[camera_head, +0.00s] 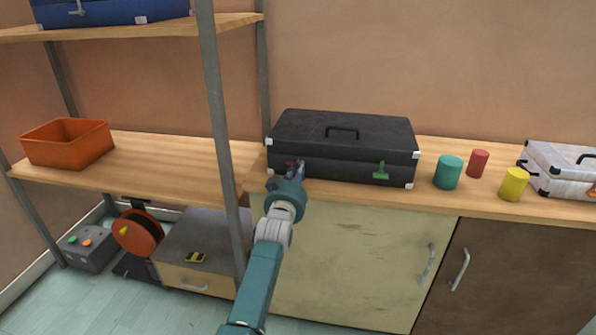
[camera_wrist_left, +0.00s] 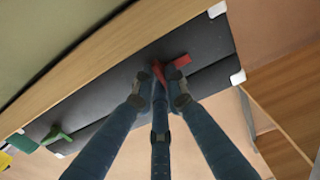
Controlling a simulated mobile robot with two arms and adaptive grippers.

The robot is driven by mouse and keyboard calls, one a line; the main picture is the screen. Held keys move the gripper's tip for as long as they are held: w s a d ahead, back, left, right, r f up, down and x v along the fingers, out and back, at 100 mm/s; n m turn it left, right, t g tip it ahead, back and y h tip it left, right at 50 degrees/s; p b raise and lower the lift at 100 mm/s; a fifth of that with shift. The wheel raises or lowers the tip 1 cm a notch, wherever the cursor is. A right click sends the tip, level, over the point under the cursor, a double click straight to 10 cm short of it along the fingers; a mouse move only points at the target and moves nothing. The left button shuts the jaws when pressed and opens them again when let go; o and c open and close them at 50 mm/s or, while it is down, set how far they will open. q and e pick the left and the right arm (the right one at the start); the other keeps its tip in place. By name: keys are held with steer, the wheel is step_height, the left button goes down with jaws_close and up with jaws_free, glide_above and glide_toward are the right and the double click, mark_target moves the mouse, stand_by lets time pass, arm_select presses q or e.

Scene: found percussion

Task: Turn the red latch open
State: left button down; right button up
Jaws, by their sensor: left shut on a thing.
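A black case (camera_head: 345,143) with pale corner caps stands on the wooden counter. It fills the middle of the left wrist view (camera_wrist_left: 98,100). The red latch (camera_head: 289,164) is on the left part of the case's front and is partly hidden by my gripper. In the left wrist view the red latch (camera_wrist_left: 181,62) shows between my fingertips, one arm sticking out to the right. My left gripper (camera_head: 295,171) is shut on the red latch; its fingertips also show in the left wrist view (camera_wrist_left: 161,88). A green latch (camera_head: 381,171) is on the right part of the case's front. My right gripper is not in view.
Right of the case stand a teal cylinder (camera_head: 447,173), a red cylinder (camera_head: 478,163), a yellow cylinder (camera_head: 514,184) and a white case (camera_head: 563,167). A grey shelf post (camera_head: 217,110) stands close left of my arm. An orange bin (camera_head: 66,150) sits on the left shelf.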

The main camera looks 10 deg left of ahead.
arm_select(q)
steer(key=shift+f, duration=0.15)
steer(key=c, duration=1.8)
jaws_free()
steer(key=shift+o, duration=0.2)
steer(key=shift+r, duration=0.4)
step_height(320, 180, up, 9)
steer(key=shift+r, duration=0.2)
steer(key=shift+f, duration=0.1)
